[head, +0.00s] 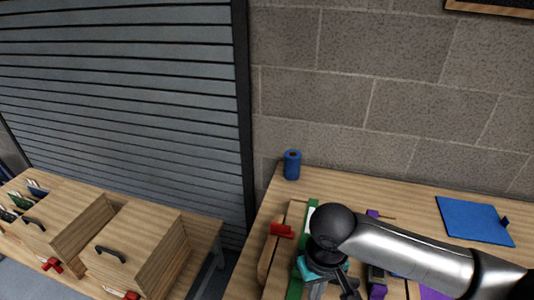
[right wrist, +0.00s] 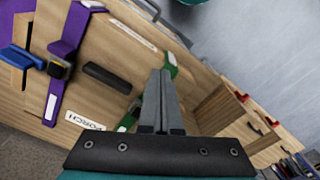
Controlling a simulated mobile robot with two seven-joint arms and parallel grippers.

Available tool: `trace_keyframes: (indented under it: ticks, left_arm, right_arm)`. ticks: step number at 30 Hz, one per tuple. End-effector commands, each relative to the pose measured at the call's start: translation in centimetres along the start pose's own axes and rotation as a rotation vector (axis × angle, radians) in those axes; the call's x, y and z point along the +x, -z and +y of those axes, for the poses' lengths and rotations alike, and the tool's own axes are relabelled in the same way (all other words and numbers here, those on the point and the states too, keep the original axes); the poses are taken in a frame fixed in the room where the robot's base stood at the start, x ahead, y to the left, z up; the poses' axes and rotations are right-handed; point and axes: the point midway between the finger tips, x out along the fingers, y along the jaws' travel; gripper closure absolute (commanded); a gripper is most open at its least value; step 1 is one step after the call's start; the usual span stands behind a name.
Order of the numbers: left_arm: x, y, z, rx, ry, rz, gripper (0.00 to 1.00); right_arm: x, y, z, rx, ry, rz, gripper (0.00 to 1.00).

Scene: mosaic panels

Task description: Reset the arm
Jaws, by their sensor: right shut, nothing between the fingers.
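My right arm (head: 410,255) reaches in from the right in the head view, bent down at the wrist over a wooden box on the table. My right gripper (right wrist: 160,76) shows in the right wrist view with its two grey fingers together and nothing between them. Behind the fingers is a wooden box (right wrist: 115,45) with a black handle, a purple strap and a label that seems to read "PORCH". I cannot tell whether the fingertips touch it. My left arm and gripper are not in view.
The wooden table (head: 400,205) carries a blue roll (head: 292,165) and a blue mat (head: 475,220). A red clamp (head: 282,230) and a green strap (head: 310,207) are beside my right wrist. Wooden boxes with black handles (head: 135,245) stand at the lower left, across a gap.

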Motion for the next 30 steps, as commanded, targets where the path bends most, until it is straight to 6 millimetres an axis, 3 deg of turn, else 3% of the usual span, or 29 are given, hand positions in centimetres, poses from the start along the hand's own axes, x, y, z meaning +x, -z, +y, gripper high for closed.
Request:
trace_keyframes:
  ticks: [1,7,12,17,23,30]
  left_arm:
    - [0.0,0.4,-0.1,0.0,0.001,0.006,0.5]
    - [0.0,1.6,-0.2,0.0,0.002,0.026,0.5]
    - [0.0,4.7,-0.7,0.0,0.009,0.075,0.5]
    - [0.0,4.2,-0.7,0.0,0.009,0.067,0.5]
    - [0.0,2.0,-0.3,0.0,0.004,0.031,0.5]
    - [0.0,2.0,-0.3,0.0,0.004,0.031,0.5]
  right_arm:
    - [0.3,-0.4,-1.4,-0.03,0.031,0.011,1.0]
    - [0.5,-1.0,-4.8,-0.113,0.116,0.076,1.0]
    - [0.2,-1.8,-7.6,-0.164,0.197,0.154,1.0]
    - [-0.2,-2.5,-9.1,-0.173,0.255,0.248,1.0]
    - [-0.4,-3.8,-8.0,-0.121,0.257,0.343,1.0]
    - [0.6,-7.3,-3.4,-0.016,0.151,0.376,1.0]
